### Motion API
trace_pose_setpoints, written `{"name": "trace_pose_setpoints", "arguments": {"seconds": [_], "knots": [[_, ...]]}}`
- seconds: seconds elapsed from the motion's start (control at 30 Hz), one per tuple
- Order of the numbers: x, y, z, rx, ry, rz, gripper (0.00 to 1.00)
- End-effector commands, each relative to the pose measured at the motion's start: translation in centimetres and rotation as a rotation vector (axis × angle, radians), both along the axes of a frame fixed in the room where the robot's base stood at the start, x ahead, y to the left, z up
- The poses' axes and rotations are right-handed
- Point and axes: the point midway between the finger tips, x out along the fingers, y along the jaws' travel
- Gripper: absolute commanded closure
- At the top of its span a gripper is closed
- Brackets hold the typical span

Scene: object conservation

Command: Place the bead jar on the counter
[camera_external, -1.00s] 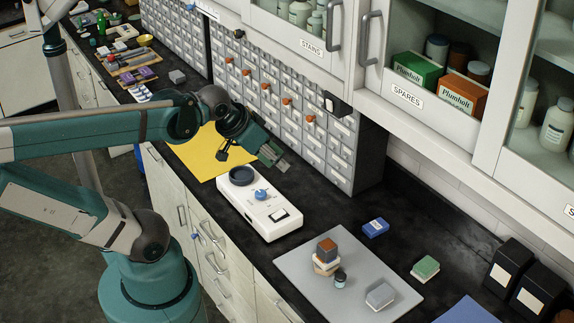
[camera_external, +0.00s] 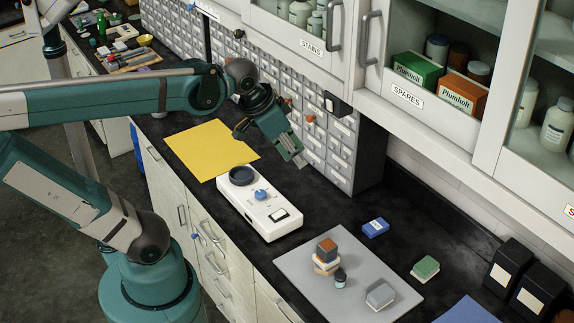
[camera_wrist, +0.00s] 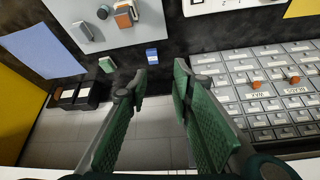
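A small dark jar (camera_external: 340,278) with a pale band stands upright on the grey mat (camera_external: 300,266), right beside a stack of small blocks (camera_external: 326,255). It is the likeliest bead jar, but I cannot read a label on it. It also shows in the wrist view (camera_wrist: 102,12) at the top left. My gripper (camera_external: 297,158) is in the air in front of the drawer cabinet, beyond the white device and far from the jar. In the wrist view my fingers (camera_wrist: 160,76) are apart with nothing between them.
A white device (camera_external: 262,205) with a blue knob stands left of the mat. A grey block (camera_external: 380,294) lies on the mat. A blue box (camera_external: 375,228) and a green block (camera_external: 426,267) lie nearby. Black boxes (camera_external: 507,268) stand at the right. The drawer cabinet (camera_external: 335,140) is close to my gripper.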

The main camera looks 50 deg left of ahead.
Motion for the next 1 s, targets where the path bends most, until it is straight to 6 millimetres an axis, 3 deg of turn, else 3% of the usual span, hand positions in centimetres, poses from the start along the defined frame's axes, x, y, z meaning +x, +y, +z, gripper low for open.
{"name": "trace_pose_setpoints", "arguments": {"seconds": [0.6,1.0], "knots": [[2.0,-12.7,-0.1,0.093,0.222,-0.4,0.76],[1.8,-18.1,-0.5,0.137,0.31,-0.564,0.76]]}}
